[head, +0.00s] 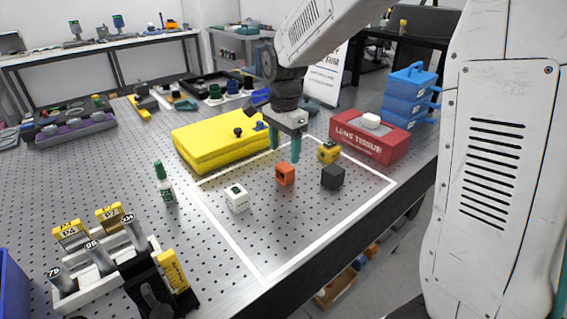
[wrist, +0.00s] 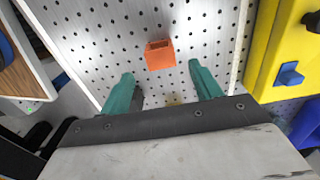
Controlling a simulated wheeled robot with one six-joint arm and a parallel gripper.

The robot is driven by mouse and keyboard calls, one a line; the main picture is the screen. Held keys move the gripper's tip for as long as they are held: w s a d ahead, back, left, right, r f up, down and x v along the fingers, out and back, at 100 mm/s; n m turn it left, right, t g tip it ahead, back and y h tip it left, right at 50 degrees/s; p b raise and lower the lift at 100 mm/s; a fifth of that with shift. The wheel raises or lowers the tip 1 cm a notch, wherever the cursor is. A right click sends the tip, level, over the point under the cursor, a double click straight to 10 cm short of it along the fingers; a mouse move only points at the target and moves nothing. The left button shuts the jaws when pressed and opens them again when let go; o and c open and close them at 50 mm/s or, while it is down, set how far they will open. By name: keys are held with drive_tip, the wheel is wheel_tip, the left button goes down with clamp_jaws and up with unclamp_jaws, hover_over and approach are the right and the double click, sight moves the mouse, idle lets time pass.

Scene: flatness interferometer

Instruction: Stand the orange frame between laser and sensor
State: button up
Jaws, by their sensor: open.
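The orange frame (head: 285,174) stands on the perforated table inside a white outlined area. It also shows in the wrist view (wrist: 160,54), ahead of the fingertips and apart from them. My gripper (head: 285,154) points down with teal fingers spread and empty, above and behind the frame in the head view; its fingers show in the wrist view (wrist: 162,82). A white block with a dark opening (head: 237,199) stands left of the frame. A black cube (head: 332,177) and a yellow block (head: 328,152) stand to its right. I cannot tell which blocks are laser and sensor.
A yellow case (head: 218,141) lies behind the outlined area, and a red lens tissue box (head: 369,138) stands right of it. A green-capped bottle (head: 164,185) and a tool rack (head: 98,272) are at left. The front of the outlined area is clear.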

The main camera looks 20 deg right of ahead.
sight(284, 167)
wheel_tip(284, 167, up, 5)
drive_tip(key=s+d+r+n, duration=0.1)
drive_tip(key=s+r+n, duration=0.2)
drive_tip(key=s, duration=0.5)
drive_tip(key=s+d+r+n, duration=0.15)
drive_tip(key=s+n, duration=0.25)
drive_tip(key=s, duration=0.4)
drive_tip(key=s+f+n+t, duration=0.1)
drive_tip(key=s+n, duration=0.6)
drive_tip(key=s, duration=0.7)
drive_tip(key=shift+d+f, duration=0.2)
drive_tip(key=shift+f, duration=0.5)
